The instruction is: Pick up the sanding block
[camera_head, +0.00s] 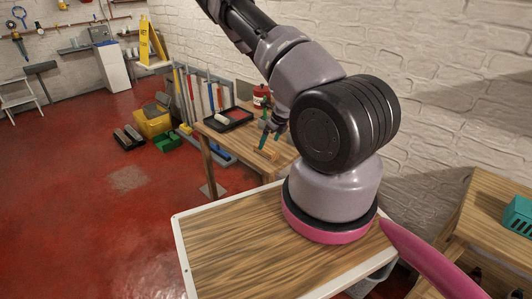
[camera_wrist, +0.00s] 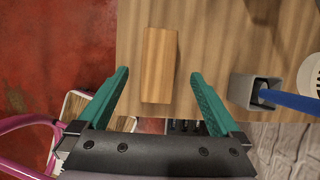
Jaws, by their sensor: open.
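The sanding block (camera_wrist: 159,65) is a light-brown wooden block lying on the wooden table (camera_wrist: 210,30). In the wrist view it lies just beyond and between the two green fingers of my gripper (camera_wrist: 160,95). The fingers are spread apart, one to each side of it, with gaps on both sides. Nothing is held. In the head view the block (camera_head: 267,153) shows small on the table (camera_head: 238,146), just below my gripper (camera_head: 270,135). My arm hides part of the table.
A black tray (camera_head: 229,118) and a red can (camera_head: 261,97) are on the same table. In the wrist view a grey square holder (camera_wrist: 246,90) with a blue-handled thing stands right of the block. The red floor (camera_wrist: 60,60) shows past the table's left edge. A brick wall is behind.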

